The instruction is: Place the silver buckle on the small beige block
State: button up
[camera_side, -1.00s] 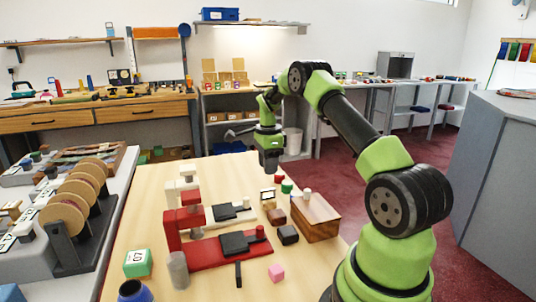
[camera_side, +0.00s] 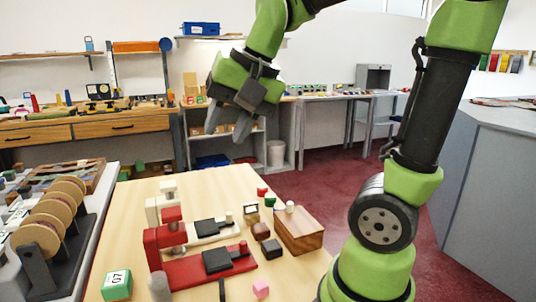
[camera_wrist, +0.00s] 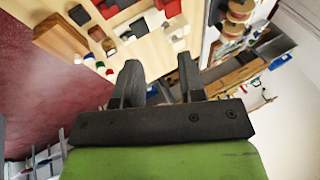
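A small square frame with a pale rim, apparently the silver buckle (camera_side: 250,208), stands at the back right of the table. A small beige block (camera_side: 253,218) shows at its foot. The buckle looks to be on or right against this block; I cannot tell which. The block also shows in the wrist view (camera_wrist: 108,47), where the buckle is too small to make out clearly. My gripper (camera_side: 228,128) is high above the table, well clear of both. In the wrist view my gripper (camera_wrist: 158,62) has its fingers apart with nothing between them.
Brown (camera_side: 261,231) and dark (camera_side: 271,248) blocks and a wooden box (camera_side: 300,232) stand close by. Red (camera_side: 262,193) and green (camera_side: 270,200) pieces are behind. A red clamp fixture (camera_side: 180,268) and a white one (camera_side: 166,200) stand left. A pink cube (camera_side: 261,288) lies in front.

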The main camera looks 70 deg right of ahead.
jog(key=s+a+f+n+t+y, duration=0.1)
jog(key=s+a+f+n, duration=0.1)
jog(key=s+a+n, duration=0.3)
jog(key=s+n, duration=0.1)
jog(key=s, duration=0.2)
jog(key=shift+s+t, duration=0.25)
jog(key=shift+t, duration=0.15)
